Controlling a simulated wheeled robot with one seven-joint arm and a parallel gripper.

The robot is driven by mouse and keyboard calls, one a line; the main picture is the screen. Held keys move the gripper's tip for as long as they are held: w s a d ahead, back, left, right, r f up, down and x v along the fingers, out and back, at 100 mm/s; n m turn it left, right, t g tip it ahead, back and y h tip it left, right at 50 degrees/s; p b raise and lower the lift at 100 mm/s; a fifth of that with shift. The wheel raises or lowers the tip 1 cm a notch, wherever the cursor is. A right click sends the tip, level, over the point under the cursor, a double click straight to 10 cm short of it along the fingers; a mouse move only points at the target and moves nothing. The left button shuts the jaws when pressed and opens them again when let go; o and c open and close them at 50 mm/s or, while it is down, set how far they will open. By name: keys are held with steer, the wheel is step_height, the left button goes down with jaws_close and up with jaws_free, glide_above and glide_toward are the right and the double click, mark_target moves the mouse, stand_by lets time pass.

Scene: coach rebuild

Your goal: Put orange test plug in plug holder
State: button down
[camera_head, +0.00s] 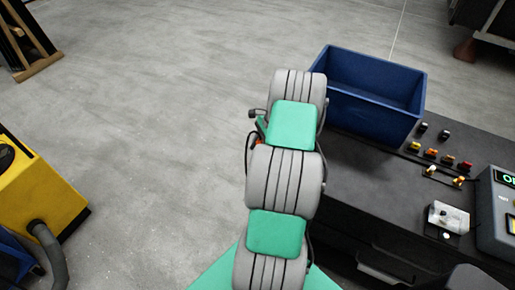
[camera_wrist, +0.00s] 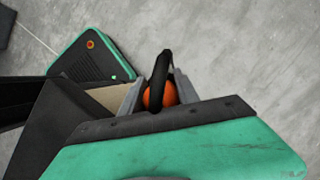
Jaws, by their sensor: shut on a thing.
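In the wrist view, my gripper (camera_wrist: 158,92) is shut on an orange rounded thing, which looks like the orange test plug (camera_wrist: 154,97). In the head view, my arm hides most of my gripper and the plug; only a small red-orange bit shows beside the arm. On the dark bench (camera_head: 375,185) at right are several small black, yellow, orange and red pieces (camera_head: 431,153) and a pale block with a knob (camera_head: 448,217). I cannot tell which of these is the plug holder.
A blue open bin (camera_head: 370,115) stands at the bench's far end, right of my arm. A grey device with a green display (camera_head: 497,205) is at the right edge. A yellow machine (camera_head: 40,195) with a hose stands at left. The grey floor between is clear.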

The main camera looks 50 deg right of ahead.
steer(key=shift+f, duration=0.3)
steer(key=c, duration=1.2)
jaws_free()
steer(key=shift+o, duration=0.2)
steer(key=shift+r, duration=0.15)
steer(key=p+v, duration=0.8)
steer(key=v, duration=0.3)
